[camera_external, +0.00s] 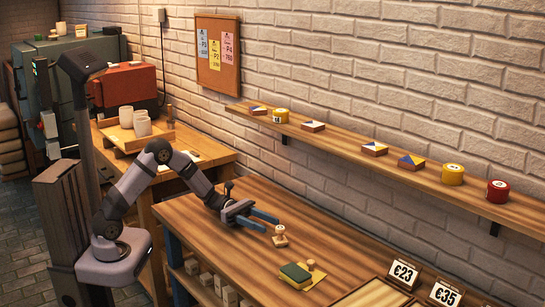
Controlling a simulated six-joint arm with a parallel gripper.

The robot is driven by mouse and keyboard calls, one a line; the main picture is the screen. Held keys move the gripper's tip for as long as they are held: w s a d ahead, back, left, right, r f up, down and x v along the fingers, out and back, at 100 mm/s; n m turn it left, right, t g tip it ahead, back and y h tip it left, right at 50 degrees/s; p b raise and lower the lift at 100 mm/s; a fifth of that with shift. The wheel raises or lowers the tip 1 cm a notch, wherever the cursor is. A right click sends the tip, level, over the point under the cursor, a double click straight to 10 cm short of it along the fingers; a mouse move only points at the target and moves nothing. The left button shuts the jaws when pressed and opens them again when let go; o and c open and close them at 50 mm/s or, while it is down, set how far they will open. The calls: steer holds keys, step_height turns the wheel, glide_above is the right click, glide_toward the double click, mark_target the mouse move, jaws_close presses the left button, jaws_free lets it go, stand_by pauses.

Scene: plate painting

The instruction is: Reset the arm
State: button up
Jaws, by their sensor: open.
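My gripper (266,221) is low over the wooden workbench (218,234), with its two blue fingers apart and pointing right. Nothing shows between the fingers. A small wooden stamp-like piece (280,237) stands upright on the bench just beyond and below the fingertips, apart from them as far as I can tell. My arm reaches out from its base at the left, bent at the elbow.
A green block (294,273) lies on a yellow sheet, with another small wooden piece (311,265) beside it. Price cards (404,273) and a light wooden tray (368,294) are at the bench's right end. A wall shelf (345,148) holds tins and patterned tiles. Cups (141,124) stand on a back table.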

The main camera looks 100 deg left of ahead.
steer(key=shift+s+a, duration=0.45)
steer(key=shift+s, duration=0.15)
steer(key=shift+d+r, duration=0.1)
steer(key=shift+d, duration=0.2)
steer(key=s+d+m+g+p, duration=0.1)
steer(key=d+m+g, duration=0.1)
steer(key=d, duration=0.1)
steer(key=s+d+r+m+g+h+p, duration=0.1)
steer(key=s+d+m+g+p, duration=0.1)
steer(key=d, duration=0.2)
steer(key=s+d+m+g+p, duration=0.1)
steer(key=d+g+p, duration=0.1)
steer(key=d, duration=0.2)
steer(key=shift+s+d+r+m+h, duration=0.15)
steer(key=shift+s+r+m+h, duration=0.15)
steer(key=shift+m+h, duration=0.1)
steer(key=s+d+m+g+y+p, duration=0.1)
steer(key=s+d+m+g+p, duration=0.45)
steer(key=s+d, duration=0.2)
steer(key=s+r+m+g+y+p, duration=0.2)
steer(key=s+m+g+y+p, duration=0.25)
steer(key=s+m, duration=0.55)
steer(key=s+a+r+m+t+y+p, duration=0.1)
steer(key=s+a+r+m+y+p, duration=0.3)
steer(key=m, duration=0.4)
steer(key=shift+s+a+y+p, duration=0.25)
steer(key=shift+s+y+p, duration=0.2)
steer(key=shift+y+p, duration=0.65)
steer(key=shift+r, duration=0.1)
